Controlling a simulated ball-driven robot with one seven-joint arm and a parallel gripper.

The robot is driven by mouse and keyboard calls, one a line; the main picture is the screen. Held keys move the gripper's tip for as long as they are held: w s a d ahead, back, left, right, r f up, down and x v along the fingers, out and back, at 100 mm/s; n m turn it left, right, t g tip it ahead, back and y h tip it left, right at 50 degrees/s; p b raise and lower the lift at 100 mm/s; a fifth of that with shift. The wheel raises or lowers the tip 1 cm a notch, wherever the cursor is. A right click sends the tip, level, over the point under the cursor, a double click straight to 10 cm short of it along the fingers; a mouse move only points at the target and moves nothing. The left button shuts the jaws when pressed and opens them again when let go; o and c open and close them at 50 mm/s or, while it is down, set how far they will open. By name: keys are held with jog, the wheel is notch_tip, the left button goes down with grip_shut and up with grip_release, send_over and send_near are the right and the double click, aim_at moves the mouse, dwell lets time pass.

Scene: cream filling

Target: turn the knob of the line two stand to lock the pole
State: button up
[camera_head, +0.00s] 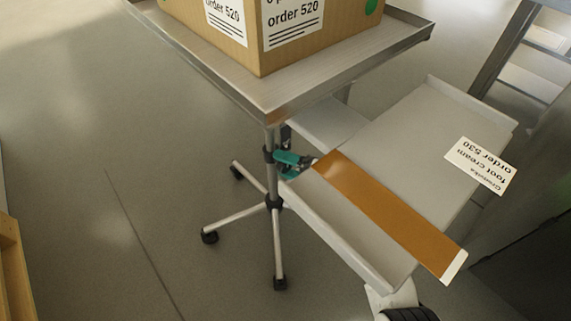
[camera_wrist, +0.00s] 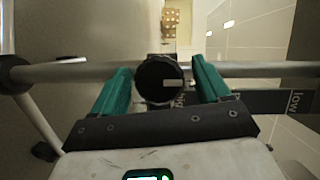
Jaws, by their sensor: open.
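The stand's metal pole (camera_head: 276,240) rises upright under a tray in the head view and runs sideways across the wrist view (camera_wrist: 260,70). A round black knob (camera_wrist: 158,82) with a pale mark sits on the pole in the wrist view. My gripper (camera_wrist: 160,70) is open, with its two teal fingers on either side of the knob. A gap shows on each side, so the fingers do not look closed on it. In the head view my teal gripper (camera_head: 287,163) is beside the pole, near a dark collar. The knob cannot be made out clearly there.
The stand's metal tray (camera_head: 285,98) carries a cardboard box (camera_head: 258,58) labelled order 520. A grey rimmed panel (camera_head: 420,130) with an orange band and an order 530 label lies to the right. The stand has wheeled legs (camera_head: 232,218).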

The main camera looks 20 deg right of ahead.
jog(key=p+v, duration=0.3)
jog(key=v, duration=0.7)
jog(key=shift+s+d, duration=0.25)
jog(key=shift+s, duration=0.05)
